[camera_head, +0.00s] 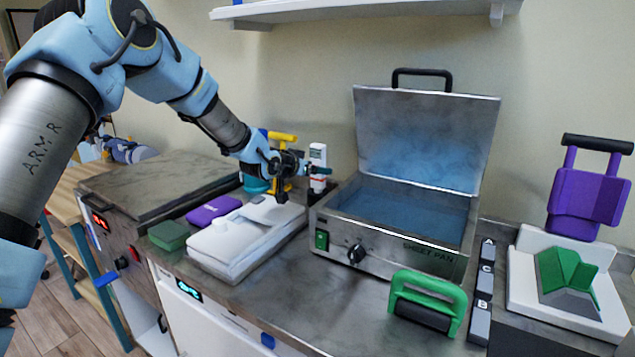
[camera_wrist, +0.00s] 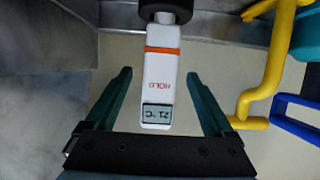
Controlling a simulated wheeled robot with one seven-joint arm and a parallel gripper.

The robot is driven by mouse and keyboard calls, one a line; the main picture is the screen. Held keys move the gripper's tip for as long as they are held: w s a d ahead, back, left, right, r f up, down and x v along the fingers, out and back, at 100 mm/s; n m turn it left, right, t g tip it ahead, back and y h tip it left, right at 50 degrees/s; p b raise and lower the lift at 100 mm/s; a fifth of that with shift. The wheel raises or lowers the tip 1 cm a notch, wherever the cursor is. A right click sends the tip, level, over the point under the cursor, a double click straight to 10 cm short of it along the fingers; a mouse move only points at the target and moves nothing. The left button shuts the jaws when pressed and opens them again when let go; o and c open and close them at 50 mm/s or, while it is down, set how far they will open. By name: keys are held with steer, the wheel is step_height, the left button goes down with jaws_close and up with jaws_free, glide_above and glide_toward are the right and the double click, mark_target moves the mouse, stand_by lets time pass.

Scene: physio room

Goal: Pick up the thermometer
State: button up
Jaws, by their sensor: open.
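The thermometer (camera_head: 318,155) is a white upright stick with an orange band and a small display, standing at the back of the counter just left of the steel pan unit. In the wrist view the thermometer (camera_wrist: 160,80) lies between the two green fingers, with gaps on both sides; its dark end is at the top of the picture. My gripper (camera_head: 315,172) is at the thermometer in the head view. In the wrist view my gripper (camera_wrist: 160,90) is open, with nothing clasped. The thermometer's lower part is partly hidden in the head view.
The steel pan unit (camera_head: 390,247) with its lid raised stands close on the right. A yellow-handled item (camera_wrist: 265,70) and a blue frame (camera_wrist: 300,118) are close beside the fingers. A white case (camera_head: 240,240) lies in front, with purple (camera_head: 213,210) and green (camera_head: 168,235) blocks to its left.

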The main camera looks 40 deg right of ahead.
steer(key=p+x, duration=0.2)
steer(key=x, duration=0.3)
steer(key=shift+p, duration=0.3)
steer(key=shift+w+d+f, duration=0.1)
steer(key=shift+d+f, duration=0.15)
steer(key=shift+d, duration=0.2)
steer(key=shift+c, duration=0.3)
jaws_close()
